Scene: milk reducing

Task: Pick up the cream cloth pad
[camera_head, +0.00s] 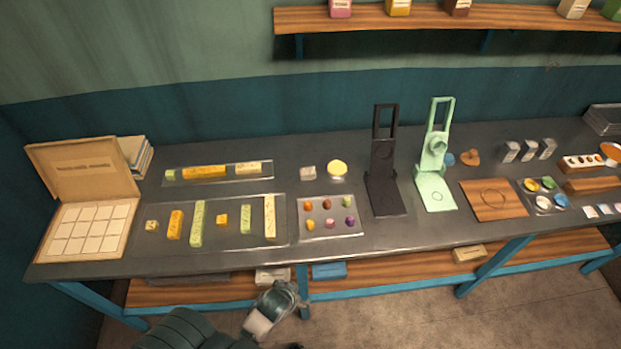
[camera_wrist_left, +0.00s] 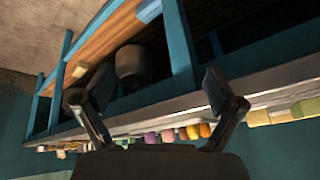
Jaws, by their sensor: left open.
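I cannot tell for sure which thing is the cream cloth pad. A small pale block (camera_head: 308,172) lies on the table beside a yellow round piece (camera_head: 337,168), toward the back. My left arm reaches in at the bottom of the head view, in front of the table and below its top. In the left wrist view my left gripper (camera_wrist_left: 145,92) is open, its two fingers spread wide with nothing held between them. My right gripper is in neither view.
The grey table (camera_head: 400,232) carries a tray of coloured pieces (camera_head: 331,232), a black stand (camera_head: 384,180), a green stand (camera_head: 434,185) and an open cream box (camera_head: 85,228). Below, a wooden shelf (camera_head: 400,283) holds a blue block (camera_head: 330,270). The table's front edge lies beyond my arm.

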